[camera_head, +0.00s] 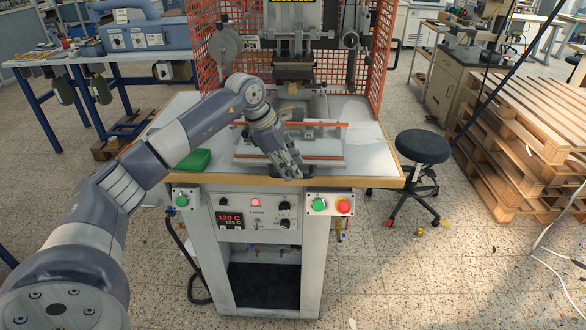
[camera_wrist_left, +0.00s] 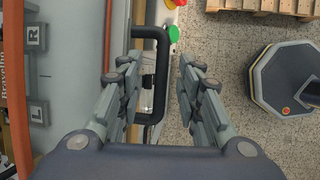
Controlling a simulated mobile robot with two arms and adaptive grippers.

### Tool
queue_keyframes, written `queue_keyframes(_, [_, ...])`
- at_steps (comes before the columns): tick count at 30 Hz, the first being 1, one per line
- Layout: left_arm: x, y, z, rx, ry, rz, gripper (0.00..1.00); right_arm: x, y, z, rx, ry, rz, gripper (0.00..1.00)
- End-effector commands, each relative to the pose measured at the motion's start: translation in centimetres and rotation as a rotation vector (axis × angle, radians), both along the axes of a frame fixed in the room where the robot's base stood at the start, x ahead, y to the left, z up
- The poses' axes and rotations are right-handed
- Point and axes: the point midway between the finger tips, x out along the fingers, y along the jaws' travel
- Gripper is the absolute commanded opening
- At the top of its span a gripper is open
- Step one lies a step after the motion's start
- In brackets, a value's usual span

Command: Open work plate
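The work plate (camera_head: 250,150) is a pale flat plate with orange-red bars, lying on the stamping machine's table under the press head. Its black U-shaped handle (camera_wrist_left: 162,75) is at the front edge in the left wrist view. My left gripper (camera_head: 290,168) is at the plate's front edge in the head view and hides part of it. In the left wrist view the left gripper (camera_wrist_left: 158,72) is open, with its two fingers apart and the handle's long bar showing between them. Whether the fingers touch the handle I cannot tell. My right gripper is in neither view.
The press head (camera_head: 293,72) hangs above the plate between orange mesh guards (camera_head: 220,70). A green box (camera_head: 194,160) lies on the table's left. Green and red buttons (camera_head: 343,206) are on the front right corner. A black stool (camera_head: 422,147) and wooden pallets (camera_head: 525,120) stand right.

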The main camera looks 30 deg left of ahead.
Motion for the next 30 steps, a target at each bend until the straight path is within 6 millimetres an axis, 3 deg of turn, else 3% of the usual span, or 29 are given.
queue_keyframes(6, [-1.6,1.3,4.6,0.002,-0.005,0.003,0.33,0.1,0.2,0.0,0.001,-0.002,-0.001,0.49])
queue_keyframes(13, [-2.9,2.1,8.0,0.0,-0.003,0.001,0.33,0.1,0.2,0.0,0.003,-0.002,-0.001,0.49])
queue_keyframes(18, [-3.4,2.4,9.0,0.002,-0.001,0.001,0.33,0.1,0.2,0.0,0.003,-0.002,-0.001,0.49])
queue_keyframes(30, [-3.4,2.4,9.1,0.001,0.0,0.001,0.33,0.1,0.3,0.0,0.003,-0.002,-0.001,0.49])
